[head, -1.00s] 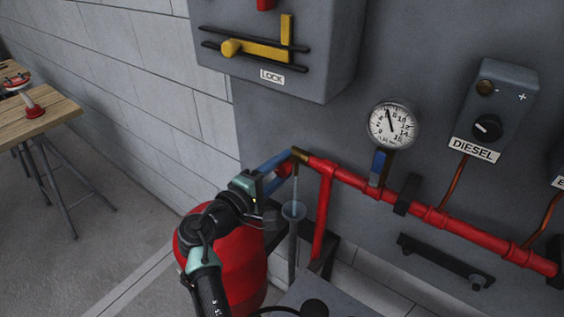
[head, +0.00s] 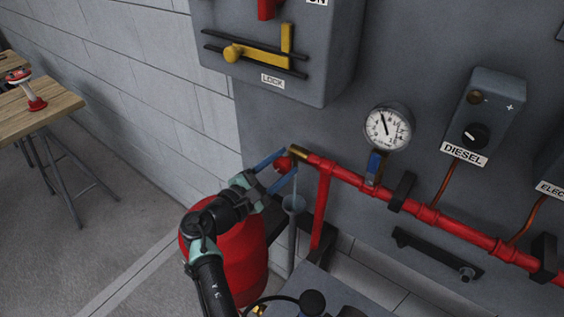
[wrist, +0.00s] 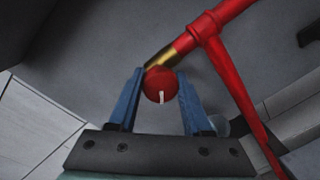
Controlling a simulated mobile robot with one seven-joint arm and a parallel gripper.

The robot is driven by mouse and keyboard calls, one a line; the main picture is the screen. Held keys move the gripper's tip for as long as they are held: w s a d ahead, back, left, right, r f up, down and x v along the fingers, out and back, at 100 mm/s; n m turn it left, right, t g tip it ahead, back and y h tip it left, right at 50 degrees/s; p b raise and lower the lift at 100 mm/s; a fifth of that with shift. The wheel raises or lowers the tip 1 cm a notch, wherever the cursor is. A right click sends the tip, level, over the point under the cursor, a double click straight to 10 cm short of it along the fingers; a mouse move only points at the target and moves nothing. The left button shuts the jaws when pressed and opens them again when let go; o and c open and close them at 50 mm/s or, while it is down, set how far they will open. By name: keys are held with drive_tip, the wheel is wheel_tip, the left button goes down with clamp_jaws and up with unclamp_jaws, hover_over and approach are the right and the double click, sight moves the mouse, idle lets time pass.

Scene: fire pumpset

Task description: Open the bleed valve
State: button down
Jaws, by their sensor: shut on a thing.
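The bleed valve's round red knob (head: 284,165) sits by the brass end (head: 298,153) of the red pipe in the head view. In the wrist view the knob (wrist: 158,84) is between my two blue fingers, with a white mark at its lower edge. My gripper (wrist: 160,92) is shut on it. In the head view my gripper (head: 279,162) reaches it from the lower left. A thin pale streak, looking like water, runs from the brass end down to a grey funnel (head: 293,203). The valve body is partly hidden.
The red pipe (head: 335,170) runs right along the grey panel, under a pressure gauge (head: 387,128) with a blue-handled valve (head: 375,162). A red tank (head: 238,250) stands below my arm. A wooden table (head: 35,105) is far left.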

drive_tip(key=shift+s+f, duration=0.1)
drive_tip(key=shift+f, duration=0.1)
idle(0.3)
drive_tip(key=c, duration=0.6)
unclamp_jaws()
drive_tip(key=shift+c, duration=0.2)
drive_tip(key=shift+o, duration=1.4)
drive_tip(key=shift+r, duration=0.1)
drive_tip(key=b+v, duration=0.1)
drive_tip(key=v, duration=1.2)
drive_tip(key=shift+b, duration=0.3)
